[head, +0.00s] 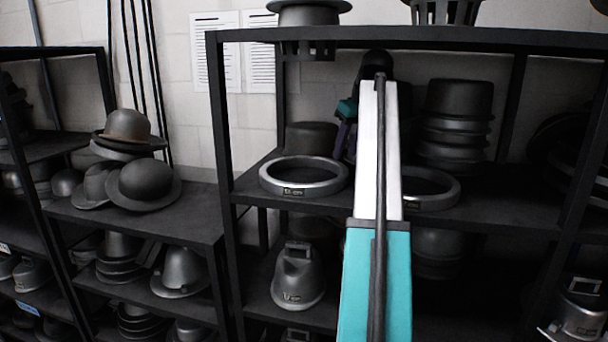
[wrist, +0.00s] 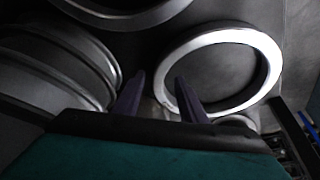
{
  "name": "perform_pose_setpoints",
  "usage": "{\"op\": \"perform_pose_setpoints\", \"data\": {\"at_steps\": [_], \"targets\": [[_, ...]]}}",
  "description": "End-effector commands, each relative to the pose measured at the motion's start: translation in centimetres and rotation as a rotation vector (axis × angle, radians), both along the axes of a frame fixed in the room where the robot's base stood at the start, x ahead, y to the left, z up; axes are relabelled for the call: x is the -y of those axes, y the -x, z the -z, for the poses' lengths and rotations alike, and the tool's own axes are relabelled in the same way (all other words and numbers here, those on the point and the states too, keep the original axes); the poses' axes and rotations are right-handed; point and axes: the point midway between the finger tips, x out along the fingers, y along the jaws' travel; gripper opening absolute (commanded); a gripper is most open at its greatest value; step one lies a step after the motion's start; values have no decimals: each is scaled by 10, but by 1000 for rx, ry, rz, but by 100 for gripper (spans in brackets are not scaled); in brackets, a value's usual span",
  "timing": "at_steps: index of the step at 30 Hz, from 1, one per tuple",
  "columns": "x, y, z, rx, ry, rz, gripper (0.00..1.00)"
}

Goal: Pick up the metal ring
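A grey metal ring (head: 325,187) with a small label lies flat on the middle shelf, left of my arm in the head view. A second metal ring (head: 451,191) lies right of my arm, which hides its left part. In the wrist view, a bright ring (wrist: 220,35) is at the right and part of another ring (wrist: 120,20) is at the top. My gripper (wrist: 159,78) is open, with two dark fingers apart. The bright ring's left rim shows between the fingertips, and the right finger overlaps it. I cannot tell whether they touch. In the head view the gripper is mostly hidden behind my arm.
The shelf (head: 500,217) has a board above it and dark uprights. A stack of dark hat forms (head: 457,125) stands behind the right ring. Ribbed round forms (wrist: 60,60) are close at the left in the wrist view. More hats (head: 145,183) fill the left rack.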

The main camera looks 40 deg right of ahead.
Motion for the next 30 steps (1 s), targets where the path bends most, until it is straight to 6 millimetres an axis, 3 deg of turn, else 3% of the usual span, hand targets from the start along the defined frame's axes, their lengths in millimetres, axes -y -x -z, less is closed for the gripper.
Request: {"op": "perform_pose_setpoints", "data": {"at_steps": [7, 21, 30], "targets": [[4, -22, -3, -1, -1, -3, 38], [6, -39, 43, -1, -1, -1, 38], [6, -41, 46, 0, 1, -2, 38]]}}
